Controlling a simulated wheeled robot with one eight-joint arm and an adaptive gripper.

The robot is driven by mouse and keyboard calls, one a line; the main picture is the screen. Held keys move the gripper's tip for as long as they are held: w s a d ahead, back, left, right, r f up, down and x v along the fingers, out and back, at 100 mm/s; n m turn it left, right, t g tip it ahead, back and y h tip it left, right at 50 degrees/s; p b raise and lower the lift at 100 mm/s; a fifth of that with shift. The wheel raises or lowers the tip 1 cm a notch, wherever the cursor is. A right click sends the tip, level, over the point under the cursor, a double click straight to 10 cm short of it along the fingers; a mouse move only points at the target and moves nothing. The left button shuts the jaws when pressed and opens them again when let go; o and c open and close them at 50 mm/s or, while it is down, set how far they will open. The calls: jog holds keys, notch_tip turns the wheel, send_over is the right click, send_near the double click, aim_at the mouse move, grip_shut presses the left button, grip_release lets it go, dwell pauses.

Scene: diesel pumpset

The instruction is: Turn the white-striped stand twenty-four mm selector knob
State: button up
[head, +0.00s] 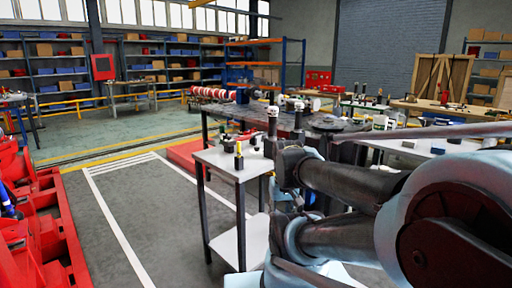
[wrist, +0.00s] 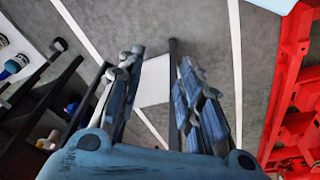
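My gripper (wrist: 155,62) shows in the wrist view with its two blue-grey fingers spread apart and nothing between them. Grey floor and a white panel lie beyond the fingertips. In the head view, the small white-topped stand (head: 217,160) is left of my arm. A dark upright knob-like piece (head: 239,160) stands near its front edge, with several small dark pieces behind it. In the wrist view, a dark knob-like piece (wrist: 60,45) and a blue-and-white one (wrist: 16,66) show at the left. I cannot tell which one has the white stripe.
A dark workbench (head: 330,122) with many small items stands behind the stand. Red machinery (head: 40,235) fills the left edge of the head view and the right of the wrist view (wrist: 295,75). The marked floor (head: 150,215) between them is clear.

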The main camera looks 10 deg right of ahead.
jog(key=o, duration=0.3)
jog(key=shift+s+r, duration=0.15)
jog(key=shift+r, duration=0.05)
notch_tip(320, 180, up, 21)
jog(key=m+t, duration=0.2)
send_over(257, 147)
jog(key=s+a, duration=0.1)
jog(key=s, duration=0.6)
jog(key=shift+h, duration=0.3)
jog(key=x, duration=1.7)
jog(key=shift+w+r, duration=0.1)
jog(key=shift+w, duration=0.3)
jog(key=c, duration=1)
